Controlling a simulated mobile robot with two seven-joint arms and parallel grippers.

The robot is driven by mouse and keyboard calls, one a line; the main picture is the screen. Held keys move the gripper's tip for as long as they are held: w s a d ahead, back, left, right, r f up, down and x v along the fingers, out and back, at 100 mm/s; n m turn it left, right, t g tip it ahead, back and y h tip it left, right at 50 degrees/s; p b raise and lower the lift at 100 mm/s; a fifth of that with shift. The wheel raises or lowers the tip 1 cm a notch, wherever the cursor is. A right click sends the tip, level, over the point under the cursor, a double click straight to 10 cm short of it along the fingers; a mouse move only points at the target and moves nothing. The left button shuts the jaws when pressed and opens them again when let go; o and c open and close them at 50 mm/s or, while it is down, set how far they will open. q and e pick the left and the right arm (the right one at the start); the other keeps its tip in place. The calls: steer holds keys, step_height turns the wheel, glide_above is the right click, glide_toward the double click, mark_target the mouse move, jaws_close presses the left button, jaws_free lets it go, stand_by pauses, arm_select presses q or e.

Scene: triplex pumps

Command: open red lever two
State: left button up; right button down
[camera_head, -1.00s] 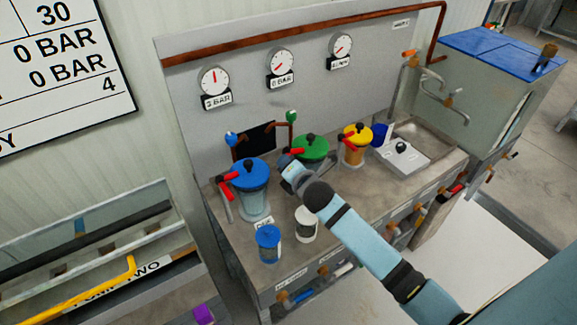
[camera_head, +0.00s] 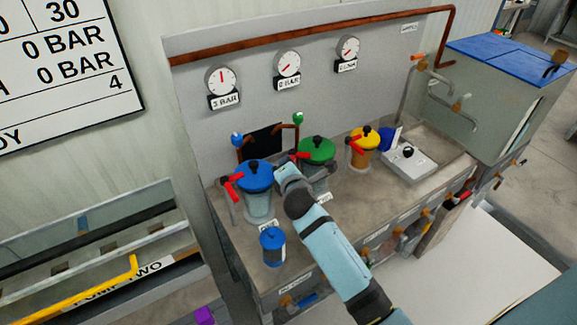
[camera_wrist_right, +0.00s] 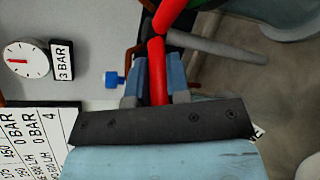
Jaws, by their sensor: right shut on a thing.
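The middle red lever (camera_head: 302,155) is beside the green-lidded canister (camera_head: 318,151). My right gripper (camera_head: 284,164) reaches it from the front, between the blue-lidded and green-lidded canisters. In the right wrist view, the two blue-grey fingers of the right gripper (camera_wrist_right: 155,88) are shut around a red lever (camera_wrist_right: 157,65), which points away between them. The fingertips are partly hidden by the arm in the head view. Another red lever (camera_head: 235,178) is at the blue-lidded canister (camera_head: 257,178), and one is at the yellow-lidded canister (camera_head: 364,140). My left gripper is out of view.
A blue can (camera_head: 272,247) stands at the counter's front left. Three gauges line the back panel; the left one (camera_head: 222,81) is labelled 3 BAR. A blue knob (camera_head: 237,139) and a green knob (camera_head: 298,118) stand behind the canisters. A sink is at right.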

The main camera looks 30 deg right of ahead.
steer(key=c, duration=1.1)
jaws_free()
steer(key=v, duration=1.3)
steer(key=shift+s+a+b, duration=0.2)
steer(key=shift+s+b, duration=0.1)
steer(key=shift+s, duration=0.05)
steer(key=shift+r, duration=0.15)
